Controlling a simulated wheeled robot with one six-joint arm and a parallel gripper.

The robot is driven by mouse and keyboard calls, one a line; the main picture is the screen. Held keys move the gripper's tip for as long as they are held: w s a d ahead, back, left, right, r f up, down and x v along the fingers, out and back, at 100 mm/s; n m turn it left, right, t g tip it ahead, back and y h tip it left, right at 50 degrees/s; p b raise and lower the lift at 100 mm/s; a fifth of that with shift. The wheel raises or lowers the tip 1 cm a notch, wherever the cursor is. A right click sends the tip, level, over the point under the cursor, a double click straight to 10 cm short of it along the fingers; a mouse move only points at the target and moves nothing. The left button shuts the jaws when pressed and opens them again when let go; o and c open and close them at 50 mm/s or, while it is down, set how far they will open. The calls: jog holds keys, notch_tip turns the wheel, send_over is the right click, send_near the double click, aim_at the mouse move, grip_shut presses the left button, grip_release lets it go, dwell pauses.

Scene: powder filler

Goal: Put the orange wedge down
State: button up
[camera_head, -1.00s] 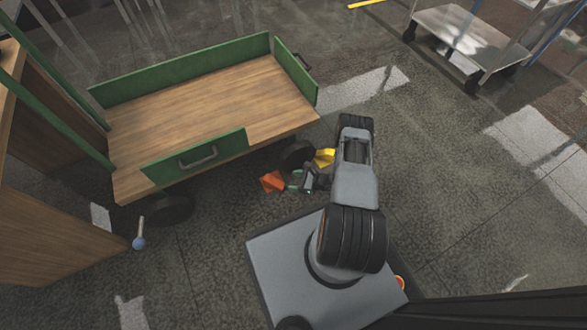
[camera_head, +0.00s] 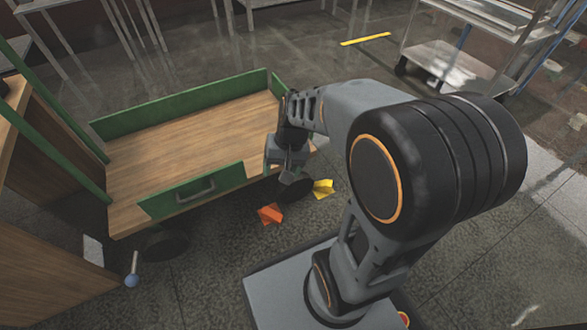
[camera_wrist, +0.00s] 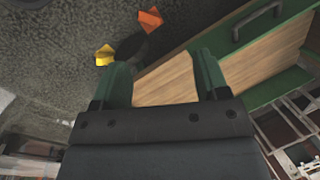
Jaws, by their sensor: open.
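The orange wedge (camera_head: 270,214) lies on the dark floor in front of the cart, close to its near right wheel. It also shows at the top of the wrist view (camera_wrist: 150,19). My gripper (camera_head: 279,172) is raised beside the cart's right end, above and apart from the wedge. In the wrist view its two green fingers (camera_wrist: 163,72) are spread with nothing between them but the cart's wooden deck further off.
A yellow wedge (camera_head: 323,187) lies on the floor right of the cart wheel. The wooden cart (camera_head: 190,135) has green side boards and a handle. A steel trolley (camera_head: 455,62) stands at the back right.

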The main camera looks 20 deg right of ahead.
jog(key=s+d+r+n+t+h, duration=0.1)
jog(key=s+r+n+t+h, duration=0.1)
jog(key=s+r+n+h, duration=0.1)
jog(key=shift+s+r, duration=0.8)
jog(key=shift+s, duration=0.25)
jog(key=shift+t, duration=0.3)
